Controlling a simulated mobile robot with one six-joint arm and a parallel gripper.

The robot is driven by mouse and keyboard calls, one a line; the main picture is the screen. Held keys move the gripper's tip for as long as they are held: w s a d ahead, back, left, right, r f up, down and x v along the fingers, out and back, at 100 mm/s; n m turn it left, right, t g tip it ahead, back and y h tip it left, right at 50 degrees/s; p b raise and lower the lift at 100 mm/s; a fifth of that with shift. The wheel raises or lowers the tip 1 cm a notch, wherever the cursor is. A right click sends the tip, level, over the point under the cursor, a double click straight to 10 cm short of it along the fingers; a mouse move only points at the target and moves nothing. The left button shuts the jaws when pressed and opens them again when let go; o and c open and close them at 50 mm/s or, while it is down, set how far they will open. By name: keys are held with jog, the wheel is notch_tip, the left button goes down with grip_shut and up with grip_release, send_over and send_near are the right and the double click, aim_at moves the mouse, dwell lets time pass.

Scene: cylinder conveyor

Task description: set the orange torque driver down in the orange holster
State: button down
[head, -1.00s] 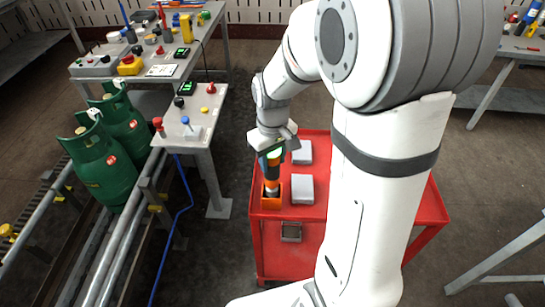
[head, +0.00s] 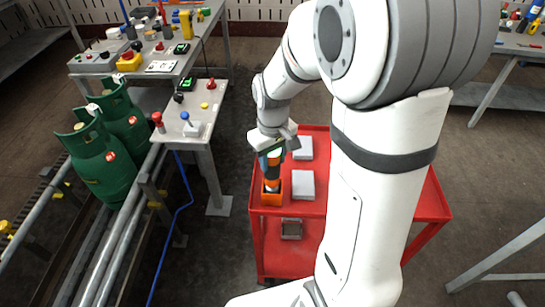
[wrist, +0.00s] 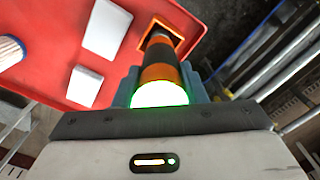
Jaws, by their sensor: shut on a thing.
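The orange and black torque driver (head: 272,172) is upright in my gripper (head: 271,160), with its lower end at the mouth of the orange holster (head: 272,198). The holster is a small square box at the left edge of the red cart top. In the wrist view the driver (wrist: 160,72) sits between the blue-grey fingers of my gripper (wrist: 162,88), its near end glowing white and green. Its far end reaches into the outline of the holster opening (wrist: 178,27); how deep it sits is hidden.
The red cart (head: 318,208) also carries two grey-white boxes (head: 303,184) right of the holster. Green gas cylinders (head: 98,168) stand on a conveyor at left. A control stand (head: 193,118) stands between conveyor and cart. My arm covers the cart's right part.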

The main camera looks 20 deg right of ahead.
jog(key=shift+d+f+b, duration=0.1)
jog(key=shift+f+b, duration=0.7)
jog(key=shift+f, duration=0.45)
jog(key=c, duration=0.8)
grip_release()
notch_tip(320, 180, up, 8)
jog(key=shift+f, duration=0.1)
jog(key=s+r+m+t, duration=0.1)
jog(key=s, duration=0.3)
jog(key=s+m, duration=0.1)
jog(key=s, duration=0.4)
jog(key=s+r+m+t, duration=0.1)
jog(key=s, duration=0.3)
jog(key=shift+s+d+r+m+t, duration=0.3)
jog(key=shift+d+r+m, duration=0.05)
jog(key=shift+m, duration=0.05)
